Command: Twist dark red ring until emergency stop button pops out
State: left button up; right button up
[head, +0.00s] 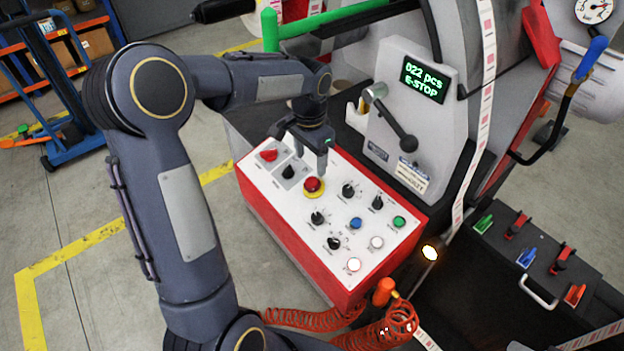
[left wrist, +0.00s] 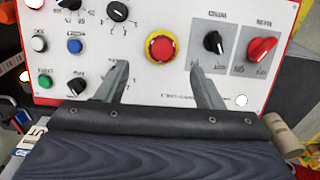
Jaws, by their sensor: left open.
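The emergency stop button (head: 313,184) is a red mushroom head on a yellow base, set in the white top of a red control box. In the left wrist view the button (left wrist: 161,48) shows a dark red ring (left wrist: 161,47) around its brighter centre. My left gripper (head: 309,161) is above the panel, just behind the button. In the left wrist view its two fingers (left wrist: 165,80) are spread apart, pointing toward the button with nothing between them. The fingertips appear short of the button. The display (head: 425,79) reads "022 pcs E-STOP". My right gripper is not in view.
The panel also carries a red rotary switch (head: 269,155), black knobs (head: 348,190), a blue button (head: 355,223) and a green button (head: 399,221). An orange coiled cable (head: 388,327) hangs in front.

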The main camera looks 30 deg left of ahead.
aim_at(312, 181)
pick_arm(q)
jog(key=shift+w+f, duration=0.45)
jog(key=shift+f, duration=0.3)
notch_tip(312, 181, down, 7)
jog(key=shift+f+p, duration=0.15)
jog(key=shift+p, duration=0.25)
jog(key=c, duration=1)
